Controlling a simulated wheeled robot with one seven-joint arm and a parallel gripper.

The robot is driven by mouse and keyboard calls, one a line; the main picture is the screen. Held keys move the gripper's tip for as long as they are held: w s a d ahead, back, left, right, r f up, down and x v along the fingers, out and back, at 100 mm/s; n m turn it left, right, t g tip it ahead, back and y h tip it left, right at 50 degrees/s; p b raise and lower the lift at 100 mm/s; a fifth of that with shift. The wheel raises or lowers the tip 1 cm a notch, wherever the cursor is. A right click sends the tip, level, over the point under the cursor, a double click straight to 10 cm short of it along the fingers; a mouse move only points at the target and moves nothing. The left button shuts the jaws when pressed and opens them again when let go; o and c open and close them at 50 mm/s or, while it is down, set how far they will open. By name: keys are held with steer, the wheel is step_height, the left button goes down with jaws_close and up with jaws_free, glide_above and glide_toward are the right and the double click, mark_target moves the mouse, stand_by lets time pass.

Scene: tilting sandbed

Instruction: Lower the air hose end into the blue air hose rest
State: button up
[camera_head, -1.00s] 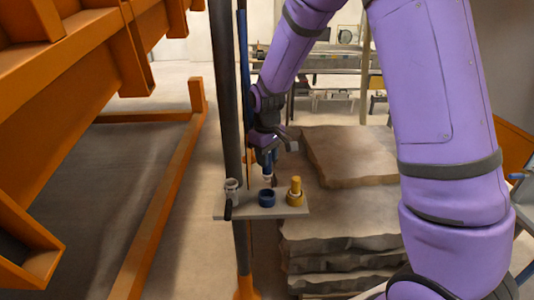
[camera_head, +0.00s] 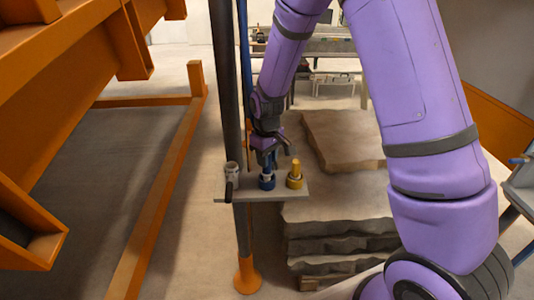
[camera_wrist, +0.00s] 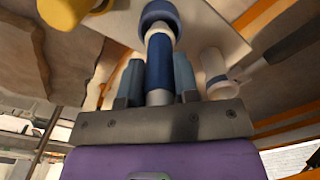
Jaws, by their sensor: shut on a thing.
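The blue air hose rest (camera_head: 267,183) is a short blue cup on a small grey shelf (camera_head: 250,193), between a white-grey fitting and a yellow one. My gripper (camera_head: 267,160) is right above it, pointing down, shut on the air hose end. The hose end (camera_wrist: 159,62) is a slim blue and white cylinder between my two blue fingers in the wrist view. Its tip meets the opening of the blue rest (camera_wrist: 159,14) there. How deep it sits inside is hidden by the rim.
The yellow fitting (camera_head: 295,175) stands close on the right, and the white-grey valve (camera_head: 232,175) on the left. Stacked stone slabs (camera_head: 340,215) lie to the right, and an orange frame (camera_head: 165,200) to the left.

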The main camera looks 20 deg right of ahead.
steer(key=shift+f, duration=0.2)
steer(key=o, duration=1.1)
steer(key=shift+r, duration=0.1)
step_height(320, 180, up, 10)
steer(key=shift+r, duration=0.3)
